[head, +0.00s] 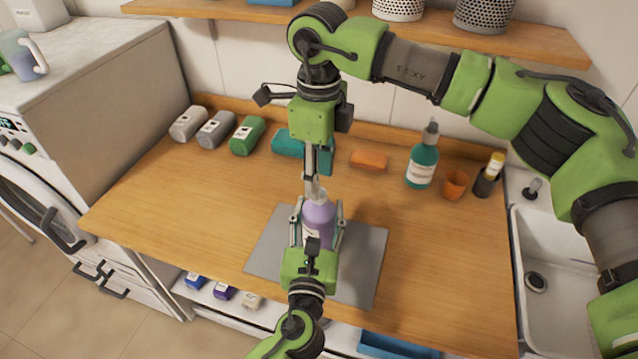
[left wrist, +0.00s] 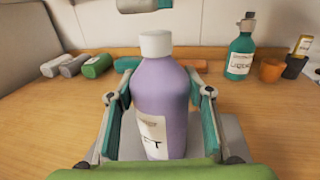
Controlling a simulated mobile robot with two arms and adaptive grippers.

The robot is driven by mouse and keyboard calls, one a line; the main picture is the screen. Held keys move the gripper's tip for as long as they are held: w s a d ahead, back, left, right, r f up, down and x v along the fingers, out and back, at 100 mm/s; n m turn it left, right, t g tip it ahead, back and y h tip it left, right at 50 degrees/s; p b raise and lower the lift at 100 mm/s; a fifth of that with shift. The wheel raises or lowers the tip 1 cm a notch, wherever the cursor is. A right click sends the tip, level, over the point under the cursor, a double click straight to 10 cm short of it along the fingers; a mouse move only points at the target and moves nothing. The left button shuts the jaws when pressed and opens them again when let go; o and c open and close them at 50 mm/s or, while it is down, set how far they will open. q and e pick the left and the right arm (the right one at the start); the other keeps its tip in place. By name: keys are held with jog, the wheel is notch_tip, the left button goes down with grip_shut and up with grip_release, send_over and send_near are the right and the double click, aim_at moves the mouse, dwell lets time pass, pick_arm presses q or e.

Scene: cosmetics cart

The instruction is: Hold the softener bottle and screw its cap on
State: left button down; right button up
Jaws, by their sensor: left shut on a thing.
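The purple softener bottle (head: 319,216) stands upright on the grey mat. My left gripper (head: 318,228) is shut on its body from the front, one finger on each side. In the left wrist view the bottle (left wrist: 163,95) shows a white label. The white cap (left wrist: 156,43) sits on top of its neck; how tightly it is seated cannot be seen. My right gripper (head: 313,185) points down from above, in line with the bottle top. In the left wrist view a gap shows between the cap and the grey part above it. The right finger opening cannot be made out.
The grey mat (head: 268,252) lies on the wooden counter. Behind stand several lying bottles (head: 248,135), an orange sponge (head: 368,160), a teal pump bottle (head: 422,165) and an orange cup (head: 455,184). A sink (head: 570,260) is at right. The counter's left front is clear.

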jog(key=shift+r, duration=0.4)
jog(key=shift+c, duration=0.5)
jog(key=shift+r, duration=0.1)
jog(key=shift+r+n, duration=0.35)
jog(key=shift+n, duration=0.15)
notch_tip(320, 180, up, 3)
jog(key=n, duration=0.4)
jog(key=shift+f, duration=0.15)
jog(key=shift+f, duration=0.1)
send_over(319, 221)
jog(key=w, duration=0.4)
jog(key=shift+s+f, duration=0.2)
jog(key=shift+f, duration=3.75)
